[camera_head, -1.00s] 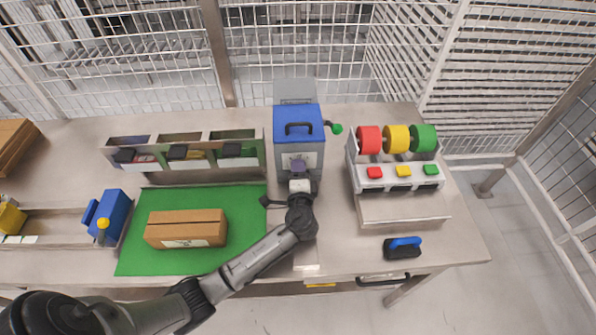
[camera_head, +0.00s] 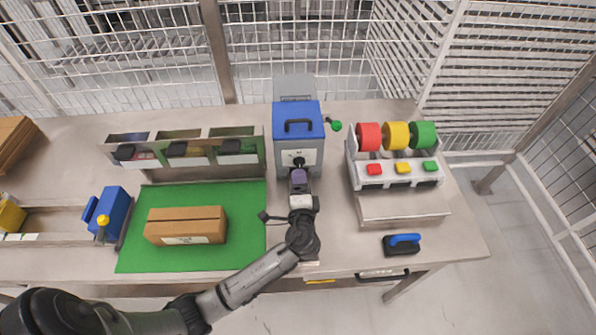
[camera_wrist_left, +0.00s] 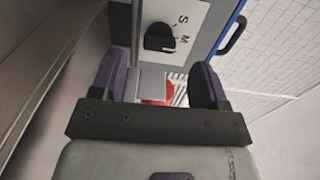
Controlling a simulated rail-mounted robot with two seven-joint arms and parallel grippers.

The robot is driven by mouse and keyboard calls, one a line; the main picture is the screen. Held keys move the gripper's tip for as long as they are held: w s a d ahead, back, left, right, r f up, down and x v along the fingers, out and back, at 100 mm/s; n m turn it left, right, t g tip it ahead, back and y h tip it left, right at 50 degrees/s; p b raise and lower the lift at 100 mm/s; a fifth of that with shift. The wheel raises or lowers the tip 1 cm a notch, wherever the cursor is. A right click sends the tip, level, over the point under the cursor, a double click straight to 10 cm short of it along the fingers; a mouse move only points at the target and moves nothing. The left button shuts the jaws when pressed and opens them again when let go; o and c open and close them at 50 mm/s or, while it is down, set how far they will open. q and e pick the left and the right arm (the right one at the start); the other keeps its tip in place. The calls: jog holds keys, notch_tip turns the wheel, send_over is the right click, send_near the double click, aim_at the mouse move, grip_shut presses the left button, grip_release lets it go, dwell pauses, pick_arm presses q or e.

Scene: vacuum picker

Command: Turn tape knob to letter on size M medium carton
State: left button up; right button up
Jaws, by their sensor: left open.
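The tape machine (camera_head: 298,140) is a grey box with a blue lid at the back middle of the table. Its black knob (camera_head: 299,162) sits on a white front plate. In the wrist view the knob (camera_wrist_left: 158,38) is beside the letters S and M; I cannot tell for sure which one it points at. My left gripper (camera_head: 298,180) is open and empty in front of the plate, its fingers (camera_wrist_left: 158,78) apart and clear of the knob. The brown carton (camera_head: 187,220) lies on the green mat, its label too small to read. My right gripper is not in view.
A rack with red, yellow and green rolls (camera_head: 396,138) stands right of the machine. A blue-handled tool (camera_head: 403,245) lies at the front right. Bins (camera_head: 185,160) stand behind the mat (camera_head: 140,258). A green-tipped lever (camera_head: 336,126) sticks out of the machine's right side.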

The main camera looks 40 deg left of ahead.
pick_arm(q)
jog(key=v, duration=0.7)
jog(key=shift+s+d, duration=0.4)
jog(key=shift+s, duration=0.05)
